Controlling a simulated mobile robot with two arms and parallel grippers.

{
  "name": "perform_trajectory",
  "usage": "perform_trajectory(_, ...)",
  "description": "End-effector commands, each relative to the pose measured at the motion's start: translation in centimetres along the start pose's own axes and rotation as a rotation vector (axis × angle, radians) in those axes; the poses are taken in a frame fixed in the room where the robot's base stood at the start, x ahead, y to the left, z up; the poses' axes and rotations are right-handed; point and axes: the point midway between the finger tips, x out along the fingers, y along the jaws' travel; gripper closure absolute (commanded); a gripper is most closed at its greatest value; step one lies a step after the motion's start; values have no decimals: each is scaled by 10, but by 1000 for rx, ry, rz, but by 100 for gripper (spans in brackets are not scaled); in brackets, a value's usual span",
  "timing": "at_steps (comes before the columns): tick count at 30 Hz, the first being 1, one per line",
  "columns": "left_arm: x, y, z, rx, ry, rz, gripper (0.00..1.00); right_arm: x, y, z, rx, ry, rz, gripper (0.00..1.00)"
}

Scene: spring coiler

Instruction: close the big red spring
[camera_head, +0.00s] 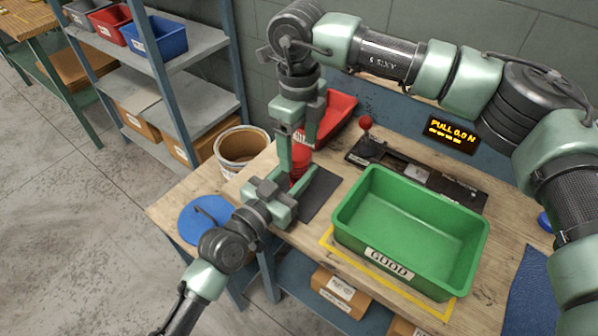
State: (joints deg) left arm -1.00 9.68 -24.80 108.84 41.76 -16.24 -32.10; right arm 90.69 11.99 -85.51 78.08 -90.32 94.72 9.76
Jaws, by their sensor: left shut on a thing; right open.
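The big red spring (299,161) stands upright over a dark mat on the wooden bench, partly hidden by both grippers. My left gripper (298,187) reaches in from the lower left, low at the spring, and is shut on it. My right gripper (299,150) hangs straight down from above with its fingers open, one on either side of the spring's upper part. I cannot tell whether these fingers touch the spring, and its coils are too small to make out.
A green bin (410,232) marked GOOD stands right of the grippers. Behind are a red bin (338,112), a black device with a red-knobbed lever (366,132), and a display (451,134) reading PULL 0.0 N. A bucket (242,150) and blue disc (204,219) are at left.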

Motion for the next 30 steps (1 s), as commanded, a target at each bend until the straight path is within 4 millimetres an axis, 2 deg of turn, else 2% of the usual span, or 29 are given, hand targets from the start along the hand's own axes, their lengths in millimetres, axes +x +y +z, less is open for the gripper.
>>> perform_trajectory(9, 0, 0, 0, 0, 0, 0, 100, -68, 0, 1, 1, -3, -2, 29)
perform_trajectory(15, 0, 0, 0, 0, 0, 0, 100, -97, 0, 1, 0, -2, -1, 29)
perform_trajectory(20, 0, 0, 0, 0, 0, 0, 100, -106, 0, 0, -1, 0, 1, 29)
perform_trajectory(27, 0, 0, 0, 0, 0, 0, 100, -106, 0, 0, 0, -1, 1, 29)
perform_trajectory(28, 0, 0, 0, 0, 0, 0, 61, -106, 0, 0, 0, -1, 1, 29)
perform_trajectory(30, 0, 0, 0, 0, 0, 0, 41, -106, 0, 0, 0, -1, 1, 29)
